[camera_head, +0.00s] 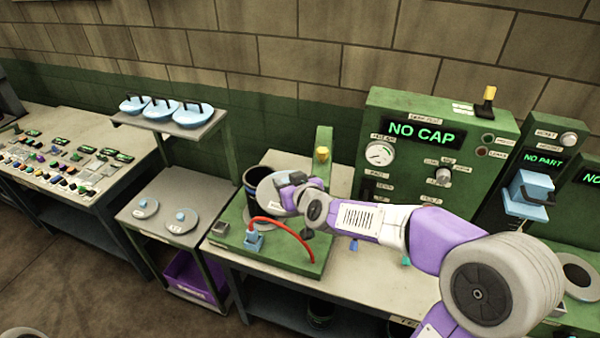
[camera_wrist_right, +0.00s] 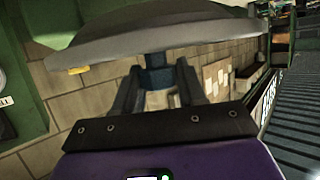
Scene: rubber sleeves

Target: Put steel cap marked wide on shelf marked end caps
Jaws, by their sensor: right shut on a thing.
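A round grey steel cap (camera_head: 268,188) is held tilted at the black cylinder on the green test stand in the head view. My right gripper (camera_head: 288,188) is shut on its blue knob (camera_wrist_right: 155,75). In the right wrist view the cap's pale disc (camera_wrist_right: 150,35) spans the top beyond the fingers. I cannot read a mark on it. A low grey shelf (camera_head: 165,238) at the left bears two flat grey caps (camera_head: 146,208) (camera_head: 181,221) with blue knobs; its front label is too small to read. My left gripper is not in view.
The black cylinder (camera_head: 252,180) stands behind the held cap. A red hose (camera_head: 285,228) arches over the stand's green base (camera_head: 280,262). An upper grey shelf (camera_head: 165,130) bears blue domed things with dark handles. A panel (camera_head: 440,160) reads NO CAP. The low shelf's rear looks free.

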